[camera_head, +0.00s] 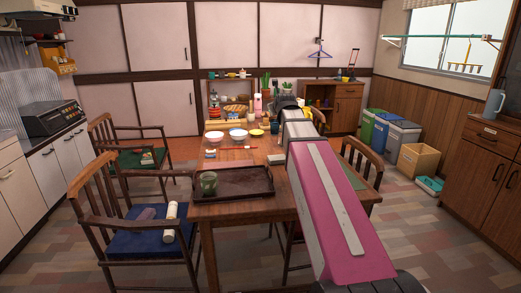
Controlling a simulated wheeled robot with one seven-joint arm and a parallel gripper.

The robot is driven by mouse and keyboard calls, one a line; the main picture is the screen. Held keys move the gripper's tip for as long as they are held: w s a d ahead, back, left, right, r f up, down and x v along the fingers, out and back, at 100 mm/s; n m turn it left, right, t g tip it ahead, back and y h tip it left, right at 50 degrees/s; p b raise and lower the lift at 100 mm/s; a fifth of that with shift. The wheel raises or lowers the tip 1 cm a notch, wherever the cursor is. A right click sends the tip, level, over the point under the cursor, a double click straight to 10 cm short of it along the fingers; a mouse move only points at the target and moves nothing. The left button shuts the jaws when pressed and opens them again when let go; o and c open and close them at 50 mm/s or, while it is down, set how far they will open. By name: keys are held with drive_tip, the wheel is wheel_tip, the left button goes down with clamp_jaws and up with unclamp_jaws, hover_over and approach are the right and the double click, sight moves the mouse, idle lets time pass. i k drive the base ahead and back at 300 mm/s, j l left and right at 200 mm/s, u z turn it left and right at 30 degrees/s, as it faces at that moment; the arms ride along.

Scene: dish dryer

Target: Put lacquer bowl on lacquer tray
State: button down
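The lacquer tray (250,193) is a dark brown, low-rimmed rectangle at the near end of the wooden table. I cannot single out the lacquer bowl for certain. Two pale bowls, left (214,137) and right (238,135), and a small yellow bowl (256,132) stand farther back on the table. My pink and white arm reaches over the right side of the table toward its far end. My gripper's fingers cannot be made out there, and whatever lies behind the arm is hidden.
Chairs stand left and right of the table; the near left chair has a blue cushion (150,243) with a white roll (171,211).

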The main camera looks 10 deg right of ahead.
sight(251, 181)
drive_tip(key=k+j, duration=0.1)
drive_tip(key=j, duration=0.3)
drive_tip(key=k+j, duration=0.1)
drive_tip(key=j, duration=0.25)
drive_tip(key=k+j, duration=0.1)
drive_tip(key=j, duration=0.3)
drive_tip(key=k+j, duration=0.1)
drive_tip(key=j, duration=0.3)
drive_tip(key=k+j, duration=0.1)
drive_tip(key=j, duration=0.25)
